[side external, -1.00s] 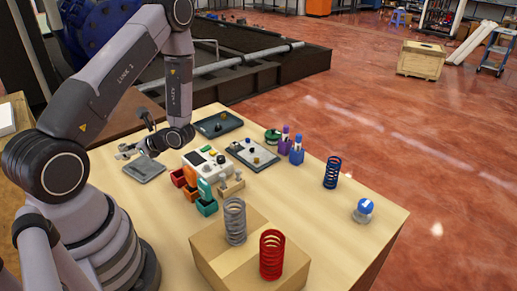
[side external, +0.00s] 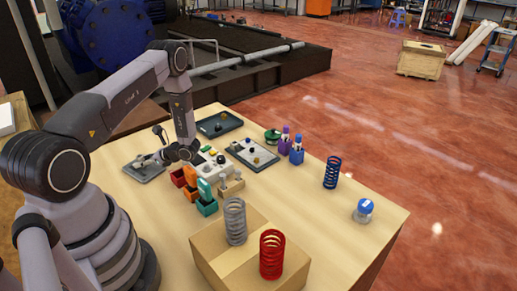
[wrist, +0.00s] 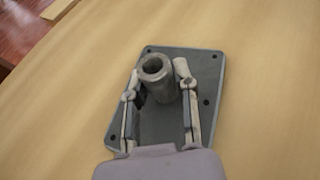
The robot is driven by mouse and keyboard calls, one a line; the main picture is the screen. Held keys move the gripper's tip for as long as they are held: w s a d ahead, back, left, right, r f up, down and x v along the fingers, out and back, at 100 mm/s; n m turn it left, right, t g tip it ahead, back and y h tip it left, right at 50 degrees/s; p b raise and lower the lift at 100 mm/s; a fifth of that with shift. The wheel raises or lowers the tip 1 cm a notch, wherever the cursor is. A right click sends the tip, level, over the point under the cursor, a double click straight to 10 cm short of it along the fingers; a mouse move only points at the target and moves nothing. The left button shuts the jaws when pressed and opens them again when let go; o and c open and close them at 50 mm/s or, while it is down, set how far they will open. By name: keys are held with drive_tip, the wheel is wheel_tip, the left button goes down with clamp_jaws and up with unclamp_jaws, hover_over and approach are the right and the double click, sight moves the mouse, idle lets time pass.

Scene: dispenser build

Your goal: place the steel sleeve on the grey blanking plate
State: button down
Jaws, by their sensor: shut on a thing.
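The steel sleeve (wrist: 157,72) is a short grey metal tube with an open bore. My gripper (wrist: 157,80) is shut on it, one finger on each side, in the wrist view. The grey blanking plate (wrist: 208,68), a flat plate with holes at its corners, lies on the table below the sleeve and fingers. In the side view my gripper (side external: 143,161) is low at the plate (side external: 146,173). I cannot tell whether the sleeve touches the plate. The sleeve is too small to make out in the side view.
Right of the plate stand red, orange and green bins (side external: 191,193) and a white device (side external: 212,165). A dark tray (side external: 219,124) and another plate (side external: 252,154) lie farther back. Grey (side external: 235,222) and red (side external: 271,254) springs stand on a box in front.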

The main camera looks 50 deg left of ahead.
drive_tip(key=shift+f, duration=0.1)
drive_tip(key=c, duration=0.9)
unclamp_jaws()
